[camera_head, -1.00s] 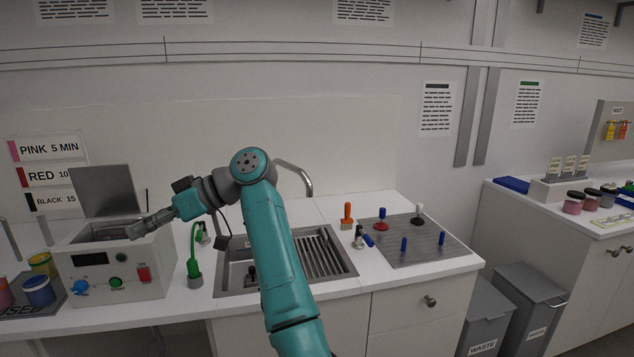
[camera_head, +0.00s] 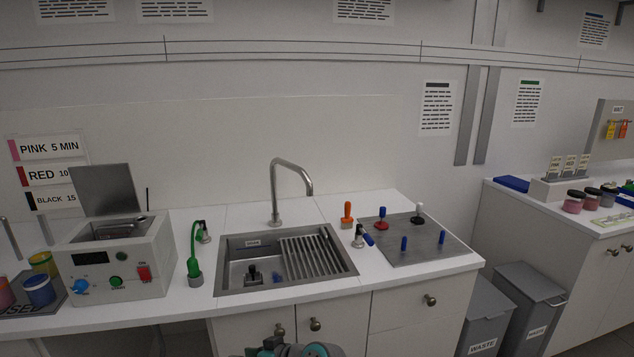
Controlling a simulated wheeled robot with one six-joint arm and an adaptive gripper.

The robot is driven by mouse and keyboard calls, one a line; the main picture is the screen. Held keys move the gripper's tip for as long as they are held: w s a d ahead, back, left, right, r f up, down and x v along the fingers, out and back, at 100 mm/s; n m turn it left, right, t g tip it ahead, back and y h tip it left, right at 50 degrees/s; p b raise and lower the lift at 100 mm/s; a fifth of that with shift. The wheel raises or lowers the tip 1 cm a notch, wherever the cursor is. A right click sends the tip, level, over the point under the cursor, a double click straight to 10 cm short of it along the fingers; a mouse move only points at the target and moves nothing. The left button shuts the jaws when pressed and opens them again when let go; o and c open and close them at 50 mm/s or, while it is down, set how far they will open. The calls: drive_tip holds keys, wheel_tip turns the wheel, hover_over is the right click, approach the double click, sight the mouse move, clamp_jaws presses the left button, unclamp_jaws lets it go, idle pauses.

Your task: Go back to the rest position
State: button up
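My arm (camera_head: 295,349) shows only as a small teal and grey part at the bottom edge, in front of the sink cabinet. My gripper is out of view, so its state is hidden. The white machine (camera_head: 118,262) on the left of the counter has its grey lid (camera_head: 105,190) raised. Nothing of mine is over the machine or the counter.
The sink (camera_head: 285,258) with its tap (camera_head: 290,185) is in the middle of the counter. A grey plate (camera_head: 410,238) with knobs lies right of it. Jars (camera_head: 572,203) stand on the right counter. Waste bins (camera_head: 528,300) stand between the counters.

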drive_tip(key=s+d+f+m+t+h, duration=0.5)
drive_tip(key=s+d+f, duration=1.1)
drive_tip(key=d+f, duration=0.15)
drive_tip(key=s+d+m+t+h, duration=0.1)
drive_tip(key=s+d+h, duration=0.1)
drive_tip(key=s+d, duration=0.5)
drive_tip(key=s+d+m+t+h, duration=0.15)
drive_tip(key=s+d, duration=0.25)
drive_tip(key=s, duration=0.5)
drive_tip(key=s+d+r+t+h, duration=0.1)
drive_tip(key=s+d+r, duration=0.2)
drive_tip(key=s+r, duration=0.6)
drive_tip(key=s+d+r+t+h, duration=0.1)
drive_tip(key=s+d+r, duration=0.3)
drive_tip(key=s+r, duration=0.5)
drive_tip(key=s+h, duration=0.1)
drive_tip(key=s, duration=0.1)
drive_tip(key=shift+s+r+m, duration=0.15)
drive_tip(key=shift+s+m, duration=0.2)
drive_tip(key=shift+s, duration=0.05)
